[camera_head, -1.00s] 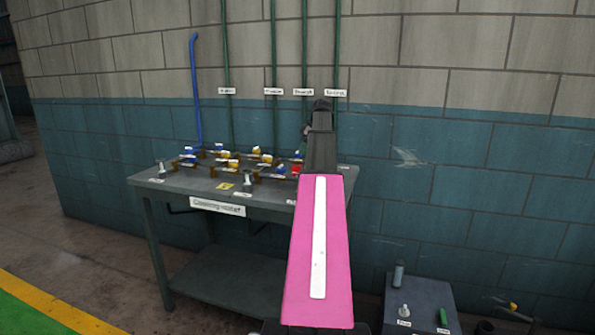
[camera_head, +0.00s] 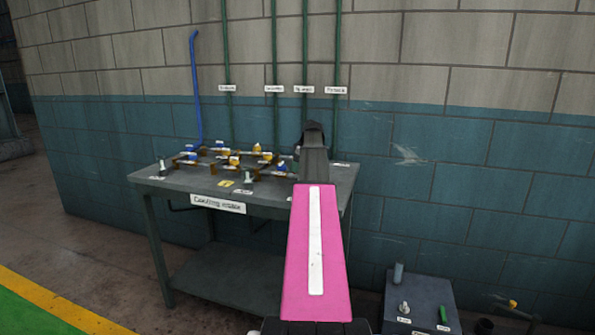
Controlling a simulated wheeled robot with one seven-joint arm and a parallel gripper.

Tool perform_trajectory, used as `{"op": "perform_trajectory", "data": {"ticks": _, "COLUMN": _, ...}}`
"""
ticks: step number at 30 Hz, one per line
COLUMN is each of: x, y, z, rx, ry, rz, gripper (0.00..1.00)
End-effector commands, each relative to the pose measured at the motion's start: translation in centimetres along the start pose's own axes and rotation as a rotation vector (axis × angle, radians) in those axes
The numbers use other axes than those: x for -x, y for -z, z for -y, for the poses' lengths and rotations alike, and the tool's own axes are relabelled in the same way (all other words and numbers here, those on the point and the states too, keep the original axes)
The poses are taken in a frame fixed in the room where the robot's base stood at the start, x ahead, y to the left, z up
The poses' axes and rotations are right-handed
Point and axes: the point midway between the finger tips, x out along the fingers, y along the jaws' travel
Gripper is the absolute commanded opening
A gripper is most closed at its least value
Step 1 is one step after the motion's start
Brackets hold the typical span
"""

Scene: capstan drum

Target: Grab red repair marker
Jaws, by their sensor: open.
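I see no red marker for certain. My pink arm with a white stripe reaches up the middle of the view, and my dark gripper (camera_head: 314,135) is at its far end. The gripper appears in front of the right end of the grey workbench (camera_head: 185,183) and the wall behind it. Its jaws are open, and I see nothing held. The gripper and arm hide the bench's right part.
Brass valves with blue and yellow parts (camera_head: 235,160) crowd the bench's back. Green pipes (camera_head: 276,60) and a blue pipe (camera_head: 195,90) run up the wall. A low grey box (camera_head: 420,295) at lower right holds a green cylinder (camera_head: 443,314) and small fittings. The left floor is clear.

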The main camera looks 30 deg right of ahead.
Motion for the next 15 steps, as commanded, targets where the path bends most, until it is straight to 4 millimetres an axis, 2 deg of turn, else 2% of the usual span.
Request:
{"op": "perform_trajectory", "data": {"ticks": 4, "x": 0.05, "y": -0.01, "z": -0.01, "rx": 0.000, "ry": 0.000, "rz": 0.000, "gripper": 0.72}}
{"op": "perform_trajectory", "data": {"ticks": 9, "x": 0.07, "y": -0.01, "z": -0.01, "rx": 0.000, "ry": 0.000, "rz": 0.000, "gripper": 0.17}}
{"op": "perform_trajectory", "data": {"ticks": 15, "x": 0.09, "y": -0.01, "z": -0.01, "rx": 0.000, "ry": 0.000, "rz": 0.000, "gripper": 0.17}}
